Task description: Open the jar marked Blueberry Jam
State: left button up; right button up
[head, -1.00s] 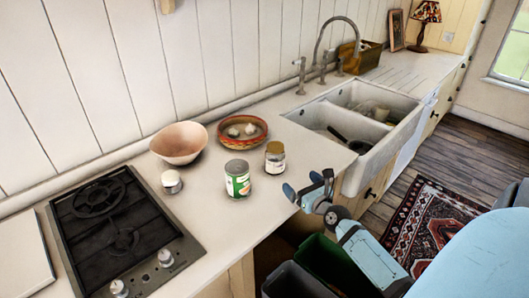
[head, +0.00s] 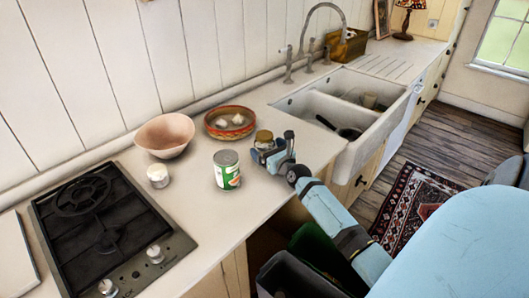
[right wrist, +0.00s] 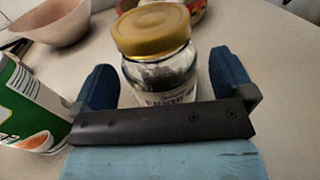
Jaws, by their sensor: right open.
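A glass jar with a gold lid (head: 264,137) stands upright on the counter. My right gripper (head: 270,148) is open at counter height around the jar. In the right wrist view its two blue fingers (right wrist: 164,84) stand on either side of the glass, below the lid, with a gap on each side. My left gripper is not in view.
A green-and-white can (head: 227,170) stands left of my right gripper, close to one finger. A bowl of garlic (head: 231,122) is behind the jar, a pink bowl (head: 164,136) and small white-sided jar (head: 158,176) further left. The sink (head: 340,115) is at right.

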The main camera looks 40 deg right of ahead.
jog(key=shift+w+d+f, duration=0.1)
jog(key=shift+w+d, duration=0.1)
jog(key=shift+w, duration=0.9)
jog(key=shift+s, duration=0.1)
jog(key=shift+c, duration=0.2)
jog(key=c, duration=1)
notch_tip(320, 180, up, 20)
jog(key=p, duration=0.2)
